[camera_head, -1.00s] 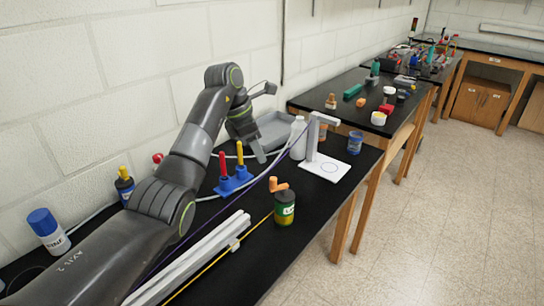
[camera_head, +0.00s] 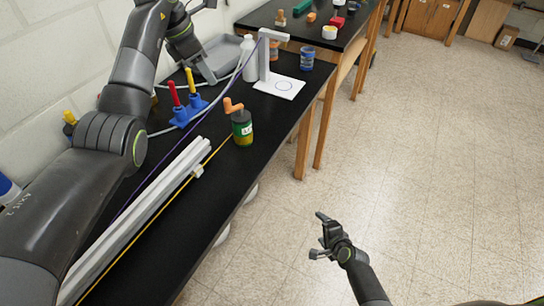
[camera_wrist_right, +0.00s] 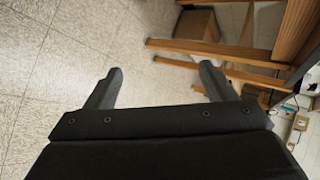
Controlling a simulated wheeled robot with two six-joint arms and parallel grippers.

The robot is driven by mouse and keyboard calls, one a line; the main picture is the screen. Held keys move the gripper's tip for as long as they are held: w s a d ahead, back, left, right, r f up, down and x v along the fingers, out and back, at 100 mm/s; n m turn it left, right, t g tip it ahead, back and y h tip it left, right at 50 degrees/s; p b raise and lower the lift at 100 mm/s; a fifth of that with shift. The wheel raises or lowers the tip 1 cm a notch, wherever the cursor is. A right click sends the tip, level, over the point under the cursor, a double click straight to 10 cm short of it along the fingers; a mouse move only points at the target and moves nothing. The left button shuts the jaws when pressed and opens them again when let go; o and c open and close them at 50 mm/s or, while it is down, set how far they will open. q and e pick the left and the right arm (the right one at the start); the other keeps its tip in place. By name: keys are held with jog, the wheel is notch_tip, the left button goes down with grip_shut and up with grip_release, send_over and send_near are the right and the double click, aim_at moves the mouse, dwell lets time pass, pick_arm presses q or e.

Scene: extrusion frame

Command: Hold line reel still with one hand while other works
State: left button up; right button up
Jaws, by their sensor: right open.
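The line reel (camera_head: 242,127) is a small green and yellow drum with an orange crank on top. It stands upright on the black bench near its front edge. A yellow line runs from beside it towards the near end of the bench. My left gripper (camera_head: 207,70) is over the back of the bench, beyond the reel and apart from it; its jaw gap is not clear. My right gripper (camera_head: 325,234) is over the floor, right of the bench and away from the reel. In the right wrist view its fingers (camera_wrist_right: 160,82) are apart with nothing between them.
White extrusion bars (camera_head: 140,218) lie along the bench. A blue holder (camera_head: 189,112) with red and yellow handles, a grey tray (camera_head: 222,62), a white bottle (camera_head: 249,58), a white stand (camera_head: 279,87) and a blue jar (camera_head: 307,58) stand further back. Floor right is clear.

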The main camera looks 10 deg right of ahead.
aim_at(239, 122)
jog(key=w+a+r+m+t+y, duration=0.25)
jog(key=w+r+m, duration=0.2)
jog(key=r, duration=0.45)
jog(key=w+a+r+m+t+y, duration=0.1)
jog(key=w+a+r+m+t, duration=0.2)
jog(key=w+r, duration=0.45)
jog(key=s+a+r+m+y, duration=0.25)
jog(key=a+r+m, duration=0.45)
jog(key=a+r, duration=0.35)
jog(key=x, duration=1.7)
jog(key=shift+w+d+r, duration=0.2)
jog(key=shift+w+r, duration=0.05)
jog(key=shift+r, duration=0.05)
jog(key=shift+w, duration=0.1)
jog(key=c, duration=1.1)
